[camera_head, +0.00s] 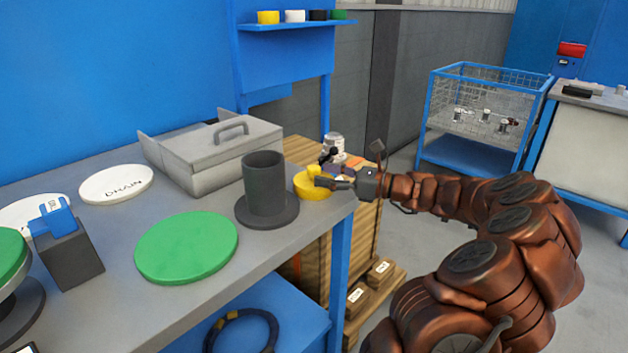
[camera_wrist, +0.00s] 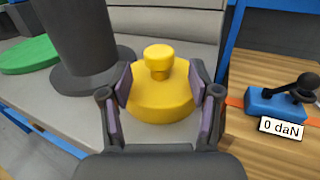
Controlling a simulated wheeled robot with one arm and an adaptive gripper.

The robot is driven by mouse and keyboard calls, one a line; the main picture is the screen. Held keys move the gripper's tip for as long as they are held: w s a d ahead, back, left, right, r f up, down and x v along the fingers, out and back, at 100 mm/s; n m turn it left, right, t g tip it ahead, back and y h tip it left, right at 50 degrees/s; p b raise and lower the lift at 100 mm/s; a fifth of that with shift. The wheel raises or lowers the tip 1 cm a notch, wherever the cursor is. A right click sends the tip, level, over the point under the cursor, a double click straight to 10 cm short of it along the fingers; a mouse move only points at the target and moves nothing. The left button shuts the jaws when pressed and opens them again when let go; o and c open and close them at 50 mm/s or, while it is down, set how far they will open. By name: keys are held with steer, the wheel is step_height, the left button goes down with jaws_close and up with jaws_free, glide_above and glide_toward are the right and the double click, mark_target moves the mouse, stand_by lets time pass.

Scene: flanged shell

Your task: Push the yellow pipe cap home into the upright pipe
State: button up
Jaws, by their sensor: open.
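The yellow pipe cap (camera_head: 312,186) sits on the grey bench top near its right edge, just right of the pipe. In the wrist view the cap (camera_wrist: 160,97) is a wide yellow disc with a knob on top. The dark grey upright pipe (camera_head: 264,184) stands on a round flange; its top is open. It also shows in the wrist view (camera_wrist: 83,45), left of the cap. My gripper (camera_head: 326,182) is at the cap. In the wrist view its fingers (camera_wrist: 162,88) are apart, one on each side of the knob; I cannot tell whether they touch the cap.
A green disc (camera_head: 187,247) lies left of the pipe and a white disc marked DRAIN (camera_head: 116,184) farther back. A grey lidded box (camera_head: 214,152) stands behind the pipe. A blue gauge reading 0 daN (camera_wrist: 275,104) is on the wooden surface right of the bench.

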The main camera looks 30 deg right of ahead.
mark_target(314, 172)
steer(key=x, duration=0.3)
steer(key=shift+w+a, duration=0.15)
steer(key=shift+w, duration=0.15)
jaws_close()
